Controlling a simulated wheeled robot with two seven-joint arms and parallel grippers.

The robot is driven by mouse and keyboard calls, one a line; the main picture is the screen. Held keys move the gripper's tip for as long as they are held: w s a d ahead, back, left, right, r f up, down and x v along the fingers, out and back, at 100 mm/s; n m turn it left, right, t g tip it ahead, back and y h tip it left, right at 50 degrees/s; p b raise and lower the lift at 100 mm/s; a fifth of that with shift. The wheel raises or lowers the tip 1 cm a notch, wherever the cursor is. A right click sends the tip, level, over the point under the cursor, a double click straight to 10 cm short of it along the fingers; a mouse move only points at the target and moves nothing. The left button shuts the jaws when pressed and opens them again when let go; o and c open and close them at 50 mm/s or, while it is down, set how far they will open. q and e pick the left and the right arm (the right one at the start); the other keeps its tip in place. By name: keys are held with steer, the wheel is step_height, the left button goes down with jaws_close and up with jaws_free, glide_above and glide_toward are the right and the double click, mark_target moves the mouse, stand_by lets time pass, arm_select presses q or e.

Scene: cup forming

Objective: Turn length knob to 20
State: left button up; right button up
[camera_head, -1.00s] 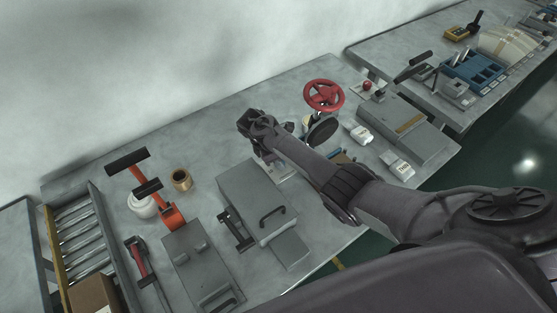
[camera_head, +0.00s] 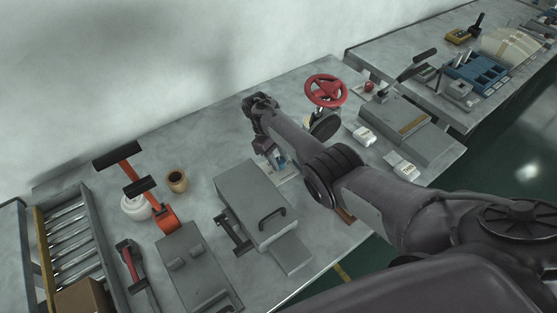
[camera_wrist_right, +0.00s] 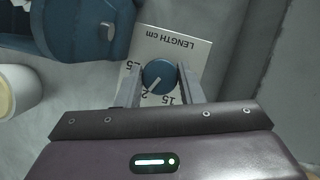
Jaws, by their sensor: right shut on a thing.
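The length knob (camera_wrist_right: 158,72) is a round blue dial with a white pointer line. It sits on a white card (camera_wrist_right: 183,47) marked "LENGTH cm", upside down in the right wrist view. The pointer aims to the lower left, at a partly hidden number starting with 2, between 15 and a partly covered mark at left. My right gripper (camera_wrist_right: 160,84) is shut on the knob, one finger on each side. In the head view my right gripper (camera_head: 270,148) points down at the card (camera_head: 287,172), which my arm partly hides. My left gripper is not in view.
A grey box with a handle (camera_head: 252,195) stands left of the card. A red handwheel (camera_head: 326,90) rises behind my forearm. White packets (camera_head: 362,134) lie at right.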

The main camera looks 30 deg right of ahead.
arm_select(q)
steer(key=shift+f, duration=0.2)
arm_select(e)
steer(key=shift+m, duration=0.4)
steer(key=shift+w, duration=0.1)
steer(key=o, duration=1)
